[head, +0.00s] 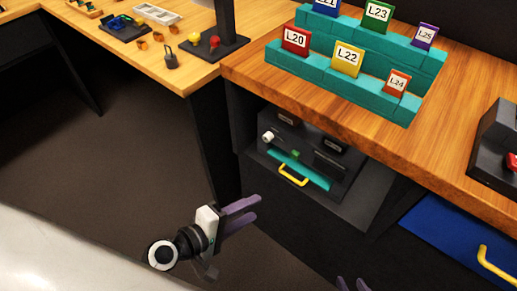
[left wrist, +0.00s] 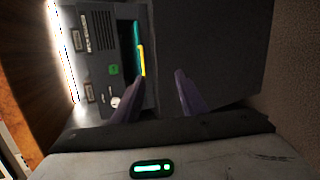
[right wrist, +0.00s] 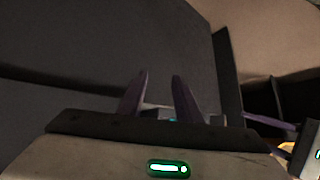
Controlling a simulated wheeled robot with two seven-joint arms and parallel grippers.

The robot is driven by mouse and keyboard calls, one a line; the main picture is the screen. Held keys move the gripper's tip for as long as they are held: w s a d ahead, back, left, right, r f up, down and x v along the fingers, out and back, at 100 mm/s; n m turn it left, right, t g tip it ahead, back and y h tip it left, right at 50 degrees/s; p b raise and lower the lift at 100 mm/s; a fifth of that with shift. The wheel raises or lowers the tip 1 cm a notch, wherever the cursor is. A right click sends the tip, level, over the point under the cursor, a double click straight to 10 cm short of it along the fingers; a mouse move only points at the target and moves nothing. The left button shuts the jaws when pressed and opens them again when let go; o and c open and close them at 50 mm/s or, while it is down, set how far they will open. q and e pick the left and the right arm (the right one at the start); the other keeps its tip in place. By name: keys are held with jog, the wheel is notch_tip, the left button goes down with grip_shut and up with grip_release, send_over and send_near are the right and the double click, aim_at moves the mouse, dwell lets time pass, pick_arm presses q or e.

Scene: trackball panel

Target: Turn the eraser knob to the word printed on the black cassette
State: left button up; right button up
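A dark panel box (head: 325,150) sits in the recess under the wooden table. A white knob (head: 267,137) stands at its upper left; the knob also shows in the left wrist view (left wrist: 115,102). The panel has small labels too small to read. I cannot make out a black cassette or its word. My left gripper (head: 256,207) is open and empty, in front of and below the panel; its fingers (left wrist: 160,72) point toward the panel side. My right gripper (head: 351,282) is at the bottom edge of the head view; its fingers (right wrist: 160,76) are apart and empty.
The panel also has a green button (head: 296,154) and a yellow handle (head: 293,175) on a teal part. Labelled cards stand on teal steps (head: 345,80) above. A blue drawer (head: 460,235) is at right. A side table (head: 110,45) holds small objects. Floor between is clear.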

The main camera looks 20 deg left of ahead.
pick_arm(q)
jog(key=w+a+r+n+t+b, duration=0.2)
jog(key=w+n+t, duration=0.15)
jog(key=n, duration=0.35)
jog(key=n+t, duration=0.2)
jog(key=n, duration=0.6)
send_near(266, 139)
jog(key=x, duration=0.6)
jog(key=shift+w+b, duration=0.3)
jog(key=shift+w+d, duration=0.3)
jog(key=shift+w, duration=0.35)
grip_shut()
